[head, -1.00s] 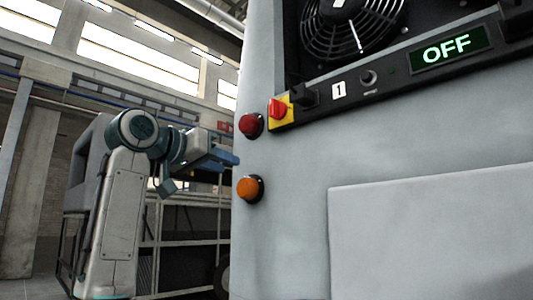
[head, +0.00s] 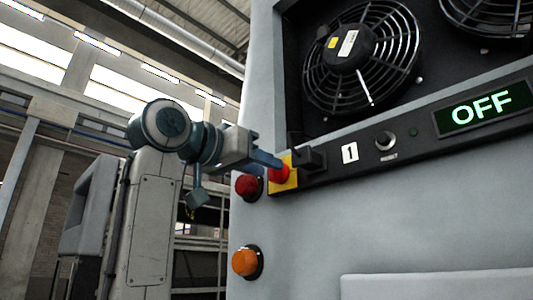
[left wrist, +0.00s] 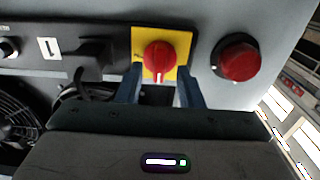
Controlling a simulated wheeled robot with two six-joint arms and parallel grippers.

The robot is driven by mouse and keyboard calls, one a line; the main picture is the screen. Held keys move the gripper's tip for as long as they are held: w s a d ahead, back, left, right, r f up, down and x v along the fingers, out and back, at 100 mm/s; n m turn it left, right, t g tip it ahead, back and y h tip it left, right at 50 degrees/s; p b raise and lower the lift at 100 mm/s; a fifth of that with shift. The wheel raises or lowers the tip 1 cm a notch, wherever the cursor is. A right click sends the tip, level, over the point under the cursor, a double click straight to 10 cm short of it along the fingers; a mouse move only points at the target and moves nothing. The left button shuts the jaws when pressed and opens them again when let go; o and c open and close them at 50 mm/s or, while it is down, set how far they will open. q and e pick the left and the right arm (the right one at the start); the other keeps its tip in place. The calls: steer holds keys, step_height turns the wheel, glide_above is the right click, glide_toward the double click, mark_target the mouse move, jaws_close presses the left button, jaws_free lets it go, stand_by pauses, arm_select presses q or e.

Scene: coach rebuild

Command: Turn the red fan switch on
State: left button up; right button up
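The red fan switch (head: 279,174) is a red rotary knob on a yellow plate at the left end of the black fan panel. It also shows in the left wrist view (left wrist: 159,57), its white mark pointing toward the gripper. My left gripper (head: 268,161) is at the switch, its blue fingers partly covering it in the head view. In the left wrist view the gripper (left wrist: 160,88) is open, with the knob just ahead, centred between the fingertips. I cannot tell whether they touch it. My right gripper is not in view.
A black block (head: 307,157) juts out close to the switch's right. A fan (head: 361,58) sits above the panel behind a wire guard.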

arm_select(q)
steer(key=shift+w+d, duration=0.35)
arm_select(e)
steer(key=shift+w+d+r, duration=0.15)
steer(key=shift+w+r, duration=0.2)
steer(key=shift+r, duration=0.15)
arm_select(q)
jaws_close()
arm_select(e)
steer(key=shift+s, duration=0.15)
